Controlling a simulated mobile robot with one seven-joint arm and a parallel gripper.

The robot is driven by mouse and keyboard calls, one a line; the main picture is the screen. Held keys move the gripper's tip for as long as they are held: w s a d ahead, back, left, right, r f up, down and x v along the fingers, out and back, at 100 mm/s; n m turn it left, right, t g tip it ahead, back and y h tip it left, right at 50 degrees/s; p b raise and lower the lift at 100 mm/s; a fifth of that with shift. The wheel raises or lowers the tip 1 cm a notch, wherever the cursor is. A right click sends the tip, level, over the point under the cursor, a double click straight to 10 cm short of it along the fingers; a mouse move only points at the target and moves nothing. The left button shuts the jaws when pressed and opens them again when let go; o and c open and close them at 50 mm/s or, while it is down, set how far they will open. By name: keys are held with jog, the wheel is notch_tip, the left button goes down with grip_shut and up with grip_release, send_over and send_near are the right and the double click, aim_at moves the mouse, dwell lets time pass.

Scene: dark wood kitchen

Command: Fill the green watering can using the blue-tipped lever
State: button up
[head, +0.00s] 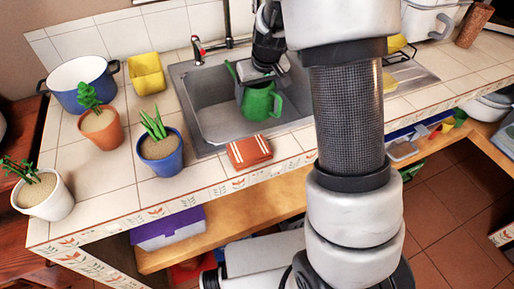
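The green watering can (262,104) stands in the grey metal sink (217,122), with its spout up at the left. My gripper (258,76) reaches down from above to the top of the can. Its fingers are largely hidden, so I cannot tell whether they are open or hold the can. The faucet (228,32) rises behind the sink. A lever with a red tip (200,50) shows at its left. No blue-tipped lever shows; my arm covers the area to the right of the faucet.
To the left stand a blue potted plant (161,150), a terracotta pot (102,131), a white pot (46,199), a blue cooking pot (82,83) and a yellow container (147,75).

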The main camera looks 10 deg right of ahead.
jog(key=shift+b+x, duration=0.45)
jog(key=shift+x, duration=0.6)
notch_tip(320, 180, down, 9)
jog(key=shift+d+f+b, duration=0.1)
jog(key=shift+b, duration=1.05)
jog(key=shift+w+f, duration=0.1)
jog(key=o, duration=0.8)
jog(key=shift+f, duration=0.1)
jog(key=o, duration=0.4)
